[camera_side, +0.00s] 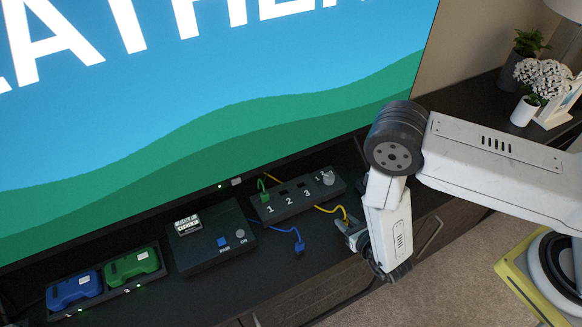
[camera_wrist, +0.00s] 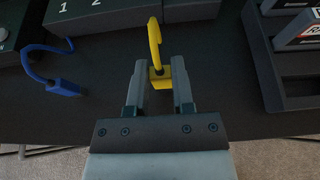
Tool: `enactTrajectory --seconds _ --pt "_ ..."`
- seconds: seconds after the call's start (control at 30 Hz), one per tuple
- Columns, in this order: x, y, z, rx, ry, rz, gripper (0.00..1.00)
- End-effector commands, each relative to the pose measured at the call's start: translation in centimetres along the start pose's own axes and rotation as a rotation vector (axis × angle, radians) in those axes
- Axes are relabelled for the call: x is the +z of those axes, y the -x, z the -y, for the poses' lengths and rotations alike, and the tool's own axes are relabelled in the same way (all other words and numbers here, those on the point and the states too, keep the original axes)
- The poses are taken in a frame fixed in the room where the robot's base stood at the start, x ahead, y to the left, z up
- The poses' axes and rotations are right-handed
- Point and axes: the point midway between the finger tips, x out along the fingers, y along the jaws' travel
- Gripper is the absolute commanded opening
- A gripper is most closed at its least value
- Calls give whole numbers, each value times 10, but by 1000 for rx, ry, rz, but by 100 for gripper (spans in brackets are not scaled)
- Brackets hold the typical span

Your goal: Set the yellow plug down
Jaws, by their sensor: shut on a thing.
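My gripper (camera_side: 352,232) is at the front of the dark cabinet top, right of the numbered hub. It is shut on the yellow plug (camera_wrist: 159,77), which sits between the fingertips in the wrist view. Its yellow cable (camera_wrist: 154,38) curves up from the plug; in the side view the cable (camera_side: 328,210) runs back toward the hub. In the side view the fingers mostly hide the plug. I cannot tell whether the plug touches the surface.
The hub (camera_side: 296,199) has a green plug (camera_side: 265,197) near number 1. A blue plug (camera_side: 300,247) lies loose in front. A black console (camera_side: 210,243) and docked blue (camera_side: 74,290) and green (camera_side: 132,265) controllers stand left. A dark rack (camera_wrist: 279,88) with cartridges is right in the wrist view.

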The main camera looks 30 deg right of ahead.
Motion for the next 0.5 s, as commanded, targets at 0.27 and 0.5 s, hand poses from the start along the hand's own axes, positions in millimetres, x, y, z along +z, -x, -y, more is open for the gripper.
enactTrajectory --seconds 0.27,0.5 --pt "-9 -4 0 0 -1 1 0" --pt "-10 -4 0 0 0 0 0"
